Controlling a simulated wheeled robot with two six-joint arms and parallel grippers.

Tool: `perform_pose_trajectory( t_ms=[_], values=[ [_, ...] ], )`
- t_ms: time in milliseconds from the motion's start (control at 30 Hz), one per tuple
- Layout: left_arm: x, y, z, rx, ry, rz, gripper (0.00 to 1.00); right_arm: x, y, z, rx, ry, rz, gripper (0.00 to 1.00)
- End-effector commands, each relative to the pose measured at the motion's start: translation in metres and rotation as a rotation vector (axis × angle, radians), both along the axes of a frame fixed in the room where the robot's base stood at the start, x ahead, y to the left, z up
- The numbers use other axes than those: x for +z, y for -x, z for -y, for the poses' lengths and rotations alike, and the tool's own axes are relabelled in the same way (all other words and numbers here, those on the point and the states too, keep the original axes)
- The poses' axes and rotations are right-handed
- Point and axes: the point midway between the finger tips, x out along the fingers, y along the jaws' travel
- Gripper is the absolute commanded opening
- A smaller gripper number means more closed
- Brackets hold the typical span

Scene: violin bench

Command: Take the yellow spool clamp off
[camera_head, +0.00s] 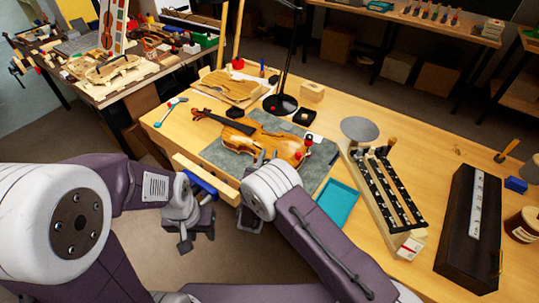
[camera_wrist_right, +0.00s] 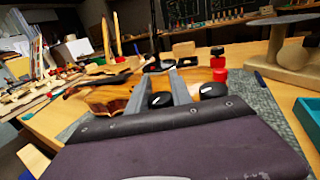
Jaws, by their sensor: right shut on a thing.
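The violin (camera_head: 240,132) lies on a grey mat (camera_head: 214,153) on the bench. Its body also shows in the right wrist view (camera_wrist_right: 98,96). My right gripper (camera_head: 264,157) is at the near edge of the violin body. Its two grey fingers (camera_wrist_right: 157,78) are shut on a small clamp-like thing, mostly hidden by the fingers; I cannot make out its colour. A red spool clamp (camera_wrist_right: 219,70) stands on the violin's edge to the right of the fingers. My left gripper (camera_head: 192,228) hangs in front of the bench, away from the violin; its jaw opening is unclear.
A teal tray (camera_head: 338,204) lies right of the mat. A wooden rack with black strips (camera_head: 385,190) and a long dark case (camera_head: 470,225) stand further right. A black lamp base (camera_head: 280,104) and a small black box (camera_head: 305,117) are behind the violin.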

Motion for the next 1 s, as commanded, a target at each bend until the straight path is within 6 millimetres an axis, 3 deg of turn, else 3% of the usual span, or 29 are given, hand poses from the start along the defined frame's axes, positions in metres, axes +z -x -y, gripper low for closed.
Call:
perform_pose_trajectory(
  t_ms=[767, 800, 1000],
  values=[
    [0.0018, 0.0000, 0.0000, 0.000, 0.000, 0.000, 0.36, 0.0018, -0.0010, -0.0038, 0.092, -0.001, 0.005, 0.00],
    [0.0018, 0.0000, 0.0000, 0.000, 0.000, 0.000, 0.36, 0.0018, -0.0010, -0.0038, 0.092, -0.001, 0.005, 0.34],
    [0.0017, 0.0000, 0.0000, 0.000, 0.000, 0.000, 0.36, 0.0012, -0.0008, -0.0033, 0.091, 0.000, 0.004, 0.36]
  ],
)
